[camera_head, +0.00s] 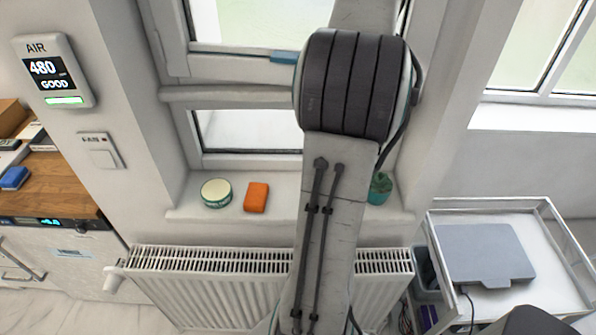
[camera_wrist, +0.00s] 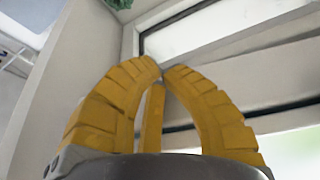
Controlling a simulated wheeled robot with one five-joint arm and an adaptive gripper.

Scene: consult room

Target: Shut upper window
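The upper window (camera_head: 230,68) is at the top of the head view, its white bottom rail above a fixed crossbar. A blue handle (camera_head: 285,58) sits on this rail, partly behind my arm. I cannot tell clearly how far the sash stands from its frame. My gripper (camera_wrist: 160,66) shows only in the wrist view. Its yellow ribbed fingers curve together and nearly meet at the tips, with nothing visible between them. White window rails (camera_wrist: 225,55) lie behind the fingers; contact cannot be made out.
The sill (camera_head: 235,212) holds a round tin (camera_head: 216,193), an orange block (camera_head: 256,197) and a teal plant pot (camera_head: 380,189). Below is a radiator (camera_head: 215,285). A metal trolley (camera_head: 520,225) stands right, a wooden counter (camera_head: 50,190) left. My arm hides the window's right part.

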